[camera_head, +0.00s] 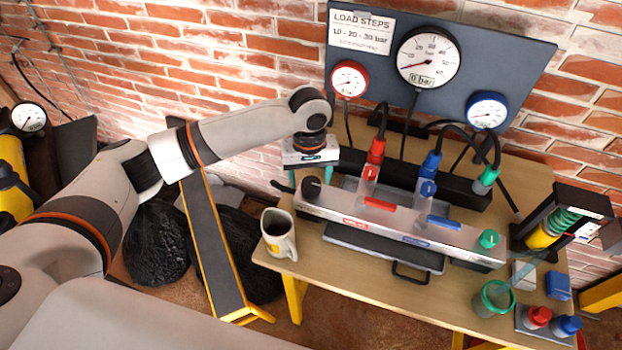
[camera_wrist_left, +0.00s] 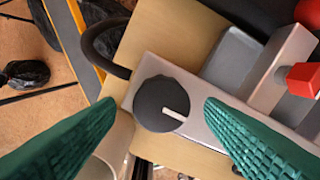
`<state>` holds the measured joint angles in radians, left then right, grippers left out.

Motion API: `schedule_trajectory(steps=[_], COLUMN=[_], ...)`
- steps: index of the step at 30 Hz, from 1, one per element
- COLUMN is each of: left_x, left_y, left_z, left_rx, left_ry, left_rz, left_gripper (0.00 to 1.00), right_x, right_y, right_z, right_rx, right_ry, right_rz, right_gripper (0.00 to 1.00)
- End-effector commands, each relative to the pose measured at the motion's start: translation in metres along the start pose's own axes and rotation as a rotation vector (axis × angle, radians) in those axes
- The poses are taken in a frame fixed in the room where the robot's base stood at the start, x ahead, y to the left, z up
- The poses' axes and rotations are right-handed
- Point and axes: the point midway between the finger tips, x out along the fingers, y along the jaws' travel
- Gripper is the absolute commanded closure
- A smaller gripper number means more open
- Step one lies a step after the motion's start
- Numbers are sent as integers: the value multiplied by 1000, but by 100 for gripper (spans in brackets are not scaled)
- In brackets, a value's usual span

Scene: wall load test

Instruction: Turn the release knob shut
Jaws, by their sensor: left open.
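The release knob is most likely the black round knob (camera_head: 311,187) at the left end of the grey valve block (camera_head: 345,208). In the left wrist view the black knob (camera_wrist_left: 162,104) shows from above, with a white mark on its top pointing to the lower right. My left gripper (camera_head: 312,170) is above the knob and points down. In the left wrist view its green ribbed fingers (camera_wrist_left: 155,125) are spread wide on both sides of the knob, with nothing between them in contact. My right gripper does not show.
A mug (camera_head: 279,236) stands on the table left of the block, close to the knob. Red (camera_head: 380,204), blue (camera_head: 444,222) and green (camera_head: 489,239) valve handles sit along the block. A gauge panel (camera_head: 500,60) stands behind; its large gauge (camera_head: 428,57) reads 0 bar.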

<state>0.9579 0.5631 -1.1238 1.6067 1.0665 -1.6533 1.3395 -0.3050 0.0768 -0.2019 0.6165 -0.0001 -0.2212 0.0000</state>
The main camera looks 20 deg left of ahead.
Motion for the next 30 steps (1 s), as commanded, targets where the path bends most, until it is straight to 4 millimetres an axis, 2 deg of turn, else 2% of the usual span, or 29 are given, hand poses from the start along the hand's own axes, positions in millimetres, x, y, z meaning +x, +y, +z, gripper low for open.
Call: schedule_trajectory(steps=[6, 15, 24, 30], left_x=[19, 22, 21, 20], left_y=[0, -1, -1, -1], left_z=[0, 0, 0, 0], left_rx=[0, 1, 1, 16], left_ry=[1, 0, 0, 0], left_rz=[-1, -2, -2, -1], left_gripper=[37, 37, 82, 82], right_x=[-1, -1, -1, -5], right_y=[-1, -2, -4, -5], right_z=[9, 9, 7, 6], right_rx=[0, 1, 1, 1], right_ry=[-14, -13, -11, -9], right_rz=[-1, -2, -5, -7], right_gripper=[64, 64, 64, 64])
